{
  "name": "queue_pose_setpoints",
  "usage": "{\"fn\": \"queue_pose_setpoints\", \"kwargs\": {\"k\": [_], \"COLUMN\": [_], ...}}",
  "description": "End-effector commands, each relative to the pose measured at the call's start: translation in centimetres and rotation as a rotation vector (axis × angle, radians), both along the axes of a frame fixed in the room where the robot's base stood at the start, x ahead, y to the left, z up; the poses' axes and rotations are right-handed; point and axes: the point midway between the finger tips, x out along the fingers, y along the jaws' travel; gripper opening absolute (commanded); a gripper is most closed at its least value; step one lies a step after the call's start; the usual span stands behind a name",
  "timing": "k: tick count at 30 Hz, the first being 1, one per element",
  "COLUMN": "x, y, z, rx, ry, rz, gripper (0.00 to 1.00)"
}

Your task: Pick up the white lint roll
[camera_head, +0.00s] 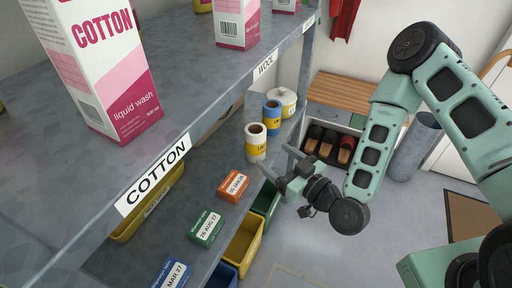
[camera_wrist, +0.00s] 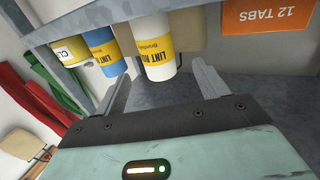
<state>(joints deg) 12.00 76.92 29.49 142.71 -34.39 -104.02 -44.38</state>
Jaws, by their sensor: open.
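The white lint roll (camera_head: 255,143) stands upright on the middle shelf, with a brown core and a yellow label band. In the wrist view the white lint roll (camera_wrist: 155,48) shows just beyond the fingertips, roughly between them but nearer the left one. My gripper (camera_head: 279,161) is open and empty, at the shelf's front edge near the roll. In the wrist view my gripper (camera_wrist: 158,75) has both fingers spread, pointing at the shelf. A similar blue roll (camera_head: 272,116) stands behind the white one; the blue roll (camera_wrist: 104,52) is left of it in the wrist view.
An orange box (camera_head: 233,186) and a green box (camera_head: 206,227) lie nearer on the same shelf. The upper shelf (camera_head: 210,110) overhangs at left. Yellow bins (camera_head: 243,243) sit below. Shoes (camera_head: 328,143) and floor lie beyond.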

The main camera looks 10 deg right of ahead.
Motion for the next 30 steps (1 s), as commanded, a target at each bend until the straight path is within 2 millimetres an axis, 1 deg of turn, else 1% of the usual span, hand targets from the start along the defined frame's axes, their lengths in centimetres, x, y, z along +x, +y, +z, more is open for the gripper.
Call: {"fn": "queue_pose_setpoints", "kwargs": {"k": [1, 3, 7, 14, 20, 24, 30], "x": [1.0, 2.1, 3.8, 5.1, 7.6, 8.9, 9.3], "y": [0.6, 1.4, 2.5, 3.3, 4.3, 5.3, 5.6], "z": [0.4, 0.3, 0.3, 0.4, 1.5, 1.3, 1.3], "rx": [0.001, 0.001, 0.002, 0.000, 0.001, 0.001, 0.000], "ry": [-0.005, -0.004, -0.002, 0.000, -0.004, 0.000, 0.001], "rz": [-0.001, 0.000, 0.000, 0.000, -0.002, 0.000, 0.001], "gripper": [0.73, 0.73, 0.73, 0.73, 0.73, 0.73, 0.73]}}
